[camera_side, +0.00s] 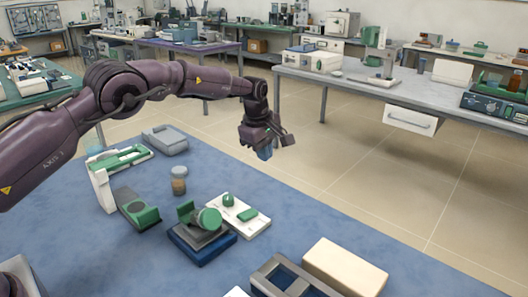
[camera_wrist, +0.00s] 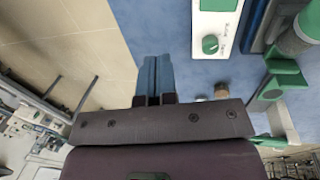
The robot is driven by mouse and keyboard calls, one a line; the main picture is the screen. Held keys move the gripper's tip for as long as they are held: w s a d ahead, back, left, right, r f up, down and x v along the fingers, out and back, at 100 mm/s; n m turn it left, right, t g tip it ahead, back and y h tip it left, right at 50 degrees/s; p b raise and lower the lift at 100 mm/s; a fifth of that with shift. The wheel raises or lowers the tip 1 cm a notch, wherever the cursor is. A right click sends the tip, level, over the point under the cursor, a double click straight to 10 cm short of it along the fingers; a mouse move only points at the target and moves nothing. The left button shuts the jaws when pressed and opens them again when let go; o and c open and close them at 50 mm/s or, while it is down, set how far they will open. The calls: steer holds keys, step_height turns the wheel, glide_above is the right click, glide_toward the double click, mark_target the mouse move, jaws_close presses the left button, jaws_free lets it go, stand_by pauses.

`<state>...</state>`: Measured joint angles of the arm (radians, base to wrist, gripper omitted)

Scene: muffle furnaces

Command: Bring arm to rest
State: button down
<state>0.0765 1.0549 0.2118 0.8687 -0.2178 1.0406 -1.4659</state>
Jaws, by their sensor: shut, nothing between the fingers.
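My gripper (camera_side: 266,152) hangs at the end of my arm, above the far edge of the blue bench top (camera_side: 330,220) in the side view. Its blue fingers point down and look closed together, with nothing held. The wrist view also shows the two blue fingers (camera_wrist: 154,78) side by side with no object between them. My arm reaches in from the left, raised clear of the things on the bench.
On the blue bench are a jar (camera_side: 179,181), a white-and-green device (camera_side: 122,165), a green-and-blue apparatus (camera_side: 203,232), a white plate with green knobs (camera_side: 235,216), a cream box (camera_side: 345,267) and a grey tray (camera_side: 165,139). A grey bench (camera_side: 440,95) stands beyond the open floor.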

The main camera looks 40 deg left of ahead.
steer(key=s+r+m+t, duration=0.1)
steer(key=s+r+m, duration=0.5)
steer(key=s, duration=0.7)
steer(key=s+r+m+t, duration=0.1)
steer(key=s+r+m, duration=0.5)
steer(key=s, duration=0.7)
steer(key=s+r+m+t, duration=0.1)
steer(key=s+r+m, duration=0.4)
steer(key=s, duration=0.9)
steer(key=shift+d+r+m, duration=0.35)
steer(key=shift+r+m, duration=0.05)
steer(key=shift+m, duration=0.1)
